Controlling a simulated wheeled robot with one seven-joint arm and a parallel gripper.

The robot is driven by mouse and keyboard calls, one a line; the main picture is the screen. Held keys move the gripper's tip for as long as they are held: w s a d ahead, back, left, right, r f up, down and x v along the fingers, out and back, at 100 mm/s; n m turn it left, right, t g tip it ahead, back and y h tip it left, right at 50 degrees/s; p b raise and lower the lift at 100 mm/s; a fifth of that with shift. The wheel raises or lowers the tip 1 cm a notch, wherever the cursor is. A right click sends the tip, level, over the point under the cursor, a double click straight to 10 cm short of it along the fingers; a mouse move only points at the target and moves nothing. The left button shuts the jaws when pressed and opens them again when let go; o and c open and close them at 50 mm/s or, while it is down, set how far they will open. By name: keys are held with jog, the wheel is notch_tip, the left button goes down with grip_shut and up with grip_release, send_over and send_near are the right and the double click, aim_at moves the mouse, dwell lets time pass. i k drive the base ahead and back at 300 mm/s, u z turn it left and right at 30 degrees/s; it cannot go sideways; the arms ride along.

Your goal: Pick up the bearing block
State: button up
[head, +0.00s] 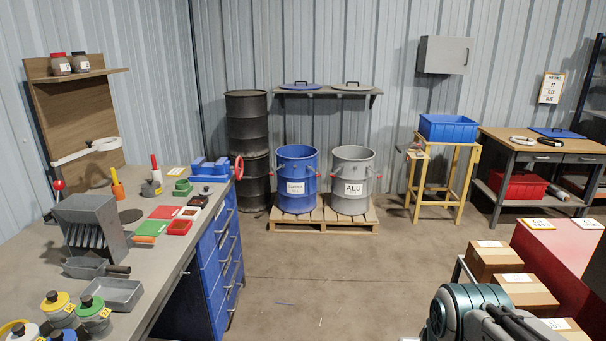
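I cannot pick out the bearing block with certainty; the small parts on the workbench (190,232) at the left are too small to tell. Among them are a small green block (183,187) and a small grey block (152,188) near a red upright handle (154,162), both toward the bench's far end. My gripper is not in view. Only a part of my arm, teal and dark grey, shows at the bottom right, apart from the bench.
A blue vise (208,168) sits at the bench's far corner. A blue drum (297,168) and a grey drum (351,190) stand on a pallet (322,222). Cardboard boxes (492,258) and a red case (560,250) fill the right. The middle floor is clear.

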aim_at(184, 187)
jog(key=u, duration=0.05)
jog(key=i, duration=1.55)
jog(key=u, duration=0.65)
jog(key=i, duration=1.65)
jog(key=u, duration=0.65)
jog(key=i, duration=0.5)
jog(key=u, duration=0.05)
